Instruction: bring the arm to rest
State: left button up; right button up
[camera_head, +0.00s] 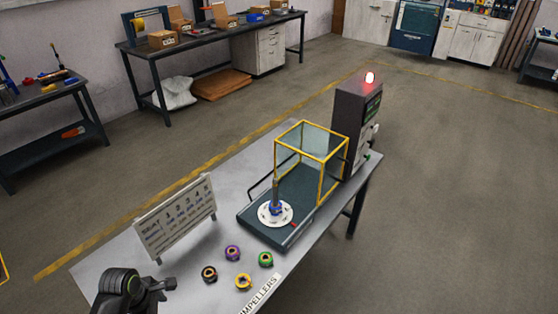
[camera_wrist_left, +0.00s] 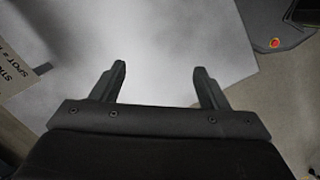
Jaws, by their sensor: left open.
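My left gripper (camera_wrist_left: 160,82) shows in the left wrist view with its two dark fingers apart and nothing between them, over the bare grey table top. In the head view my left arm (camera_head: 125,283) comes in at the lower left, over the near left end of the table (camera_head: 195,245). Its fingers are hard to make out there. My right gripper is not in view.
Several coloured impellers, including a purple one (camera_head: 232,253) and a yellow one (camera_head: 243,281), lie right of my arm. A white sign board (camera_head: 175,218) stands behind it. A machine (camera_head: 357,125) with a red lamp and yellow-framed guard (camera_head: 322,165) stands at the far end.

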pick_arm(q)
jog(key=a+r+y, duration=0.3)
jog(key=a+r, duration=0.1)
jog(key=a, duration=1)
jog(key=s+a+f+m+y, duration=0.3)
jog(key=s+a+f+m, duration=0.7)
jog(key=s+a+f, duration=0.4)
jog(key=s+a+f+m+y, duration=0.1)
jog(key=s+a+f+m, duration=0.25)
jog(key=s+m, duration=0.35)
jog(key=s+a+f+m+y, duration=0.1)
jog(key=s+a+f+m, duration=0.3)
jog(key=s, duration=0.6)
jog(key=d+f+h, duration=0.2)
jog(key=d+f, duration=0.2)
jog(key=d, duration=0.8)
jog(key=s+d+f+h+b, duration=0.1)
jog(key=d+f, duration=0.4)
jog(key=d, duration=0.7)
jog(key=d+f+h+b, duration=0.1)
jog(key=d+f, duration=0.4)
jog(key=d, duration=0.7)
jog(key=shift+s+d+f+n+h, duration=0.2)
jog(key=shift+n+h, duration=0.2)
jog(key=shift+h, duration=0.4)
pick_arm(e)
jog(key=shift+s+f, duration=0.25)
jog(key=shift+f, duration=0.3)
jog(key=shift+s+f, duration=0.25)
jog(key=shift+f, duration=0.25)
